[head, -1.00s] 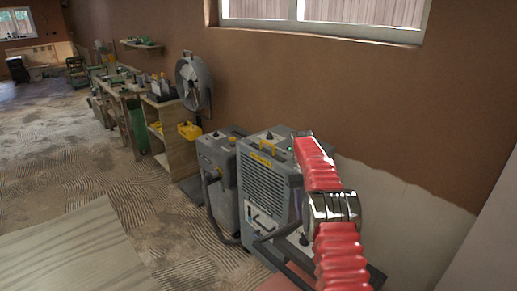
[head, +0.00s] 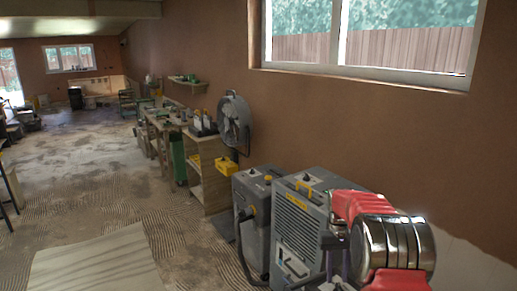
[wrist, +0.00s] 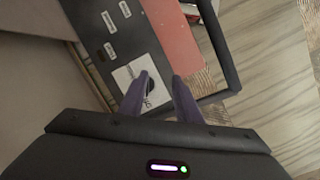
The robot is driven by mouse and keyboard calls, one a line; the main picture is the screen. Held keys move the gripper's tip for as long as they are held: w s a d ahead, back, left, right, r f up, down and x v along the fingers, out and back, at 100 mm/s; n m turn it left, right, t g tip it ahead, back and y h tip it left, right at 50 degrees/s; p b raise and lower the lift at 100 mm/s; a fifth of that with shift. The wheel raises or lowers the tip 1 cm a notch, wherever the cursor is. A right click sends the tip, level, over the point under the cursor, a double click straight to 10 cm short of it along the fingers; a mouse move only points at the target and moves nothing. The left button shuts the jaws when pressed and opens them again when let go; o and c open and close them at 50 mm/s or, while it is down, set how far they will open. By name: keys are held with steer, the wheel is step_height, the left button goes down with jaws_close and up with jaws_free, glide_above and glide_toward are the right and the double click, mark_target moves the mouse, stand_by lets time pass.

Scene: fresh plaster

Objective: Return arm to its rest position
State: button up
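My arm, red with shiny metal bands, shows at the lower right of the head view, in front of a grey machine (head: 297,220) with a yellow handle. My gripper (wrist: 164,77) shows in the wrist view as two purple fingers with a gap between them. It is open, and I see nothing held in it. Beyond the fingers lie a dark panel (wrist: 118,40) with white labels, a red plate (wrist: 180,40) and a black tubular bar (wrist: 222,50). I cannot tell how far the fingertips are from them.
A second grey machine (head: 250,195) stands left of the first. A fan (head: 234,120) and a long cluttered workbench (head: 208,150) line the brown wall. A pale board (head: 95,268) lies on the floor at lower left. The floor (head: 85,190) beyond is mostly clear.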

steer(key=s+a+r+t, duration=0.2)
steer(key=s+r, duration=0.4)
steer(key=s, duration=0.5)
steer(key=s+a+r+t, duration=0.3)
steer(key=s+r, duration=0.4)
steer(key=s, duration=0.5)
steer(key=s+a+r+t, duration=0.3)
steer(key=s+a+r, duration=0.2)
steer(key=s, duration=0.6)
steer(key=shift+s+r, duration=0.25)
steer(key=shift+r, duration=1)
